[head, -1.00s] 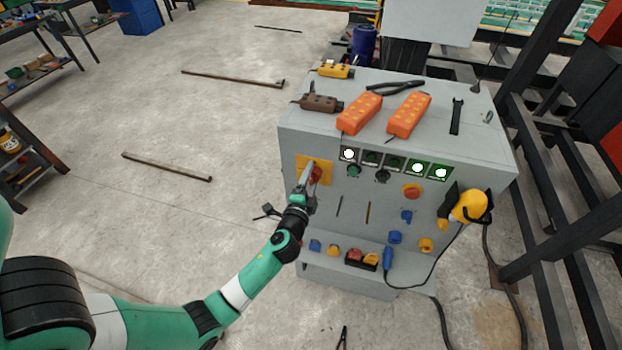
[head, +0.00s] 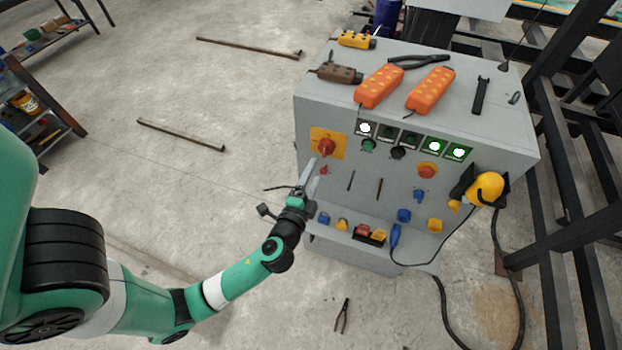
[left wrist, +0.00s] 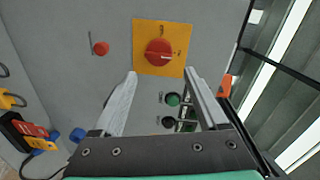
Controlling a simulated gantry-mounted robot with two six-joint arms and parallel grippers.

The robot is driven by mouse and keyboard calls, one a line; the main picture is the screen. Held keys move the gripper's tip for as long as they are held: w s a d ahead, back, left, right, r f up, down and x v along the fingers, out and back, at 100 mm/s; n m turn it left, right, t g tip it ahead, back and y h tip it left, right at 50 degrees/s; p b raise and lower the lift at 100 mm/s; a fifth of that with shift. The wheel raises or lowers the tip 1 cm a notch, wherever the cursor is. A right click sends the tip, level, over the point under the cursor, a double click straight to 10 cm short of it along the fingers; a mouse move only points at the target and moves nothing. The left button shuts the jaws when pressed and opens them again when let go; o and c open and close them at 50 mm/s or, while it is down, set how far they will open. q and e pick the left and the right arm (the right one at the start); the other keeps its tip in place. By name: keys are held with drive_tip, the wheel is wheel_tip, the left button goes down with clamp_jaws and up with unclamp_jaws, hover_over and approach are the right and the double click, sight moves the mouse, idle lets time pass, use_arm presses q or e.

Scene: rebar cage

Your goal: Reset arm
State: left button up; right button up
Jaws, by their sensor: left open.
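My left gripper (head: 310,178) is open and empty in front of the left side of a grey control cabinet (head: 460,130). In the head view it is just below a red rotary switch (head: 326,147) on a yellow plate (head: 318,134). In the left wrist view the red switch (left wrist: 158,51) and its yellow plate (left wrist: 143,28) lie beyond the fingertips, apart from them. A small red button (left wrist: 101,48) shows to the left of the plate. My right gripper is not in view.
Orange pendants (head: 381,87), (head: 430,92) and pliers (head: 418,61) lie on the cabinet top. A yellow helmet-like item (head: 487,187) hangs at the right with a cable. Pliers (head: 343,315) lie on the floor. Dark steel framing (head: 570,235) stands right.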

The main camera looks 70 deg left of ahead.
use_arm(q)
drive_tip(key=shift+v, duration=0.85)
drive_tip(key=shift+w+r, duration=0.1)
